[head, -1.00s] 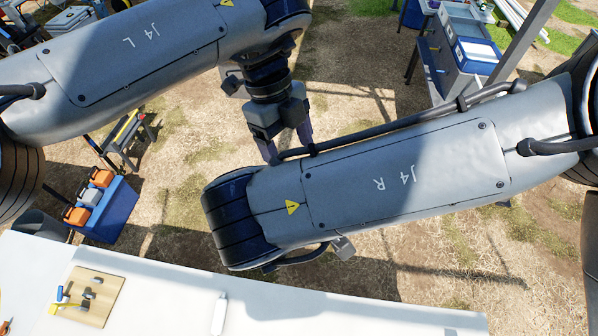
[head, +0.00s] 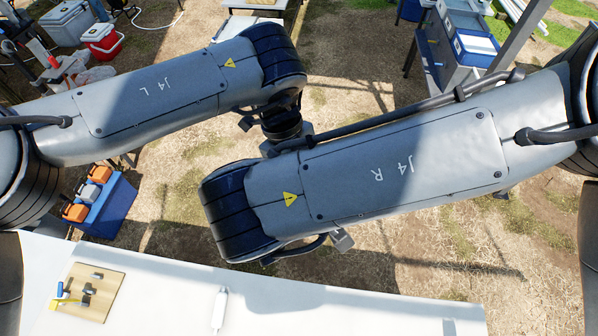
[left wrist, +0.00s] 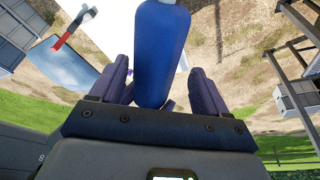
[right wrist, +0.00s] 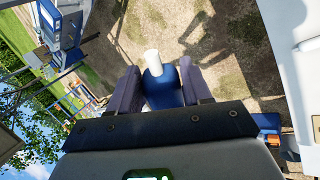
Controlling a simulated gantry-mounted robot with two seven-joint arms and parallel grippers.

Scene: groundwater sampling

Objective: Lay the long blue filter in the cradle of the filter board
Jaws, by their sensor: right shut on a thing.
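The long blue filter (right wrist: 160,82) shows in the right wrist view with a white tip, between the fingers of my right gripper (right wrist: 160,90), which is shut on it. In the left wrist view the blue filter (left wrist: 160,55) reaches in from the top, its rounded end between the fingers of my left gripper (left wrist: 160,85). Those fingers stand apart with gaps beside the filter, so the left gripper is open. In the head view my arms hide both grippers and the filter. A tan board (head: 105,298) with grey blocks, seemingly the filter board, lies on the white table.
The white table (head: 330,318) runs along the bottom of the head view, with a white cylinder (head: 219,309) on it. A blue crate with orange and grey boxes (head: 98,195) stands beyond it at left. My two forearms cross close together mid-view.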

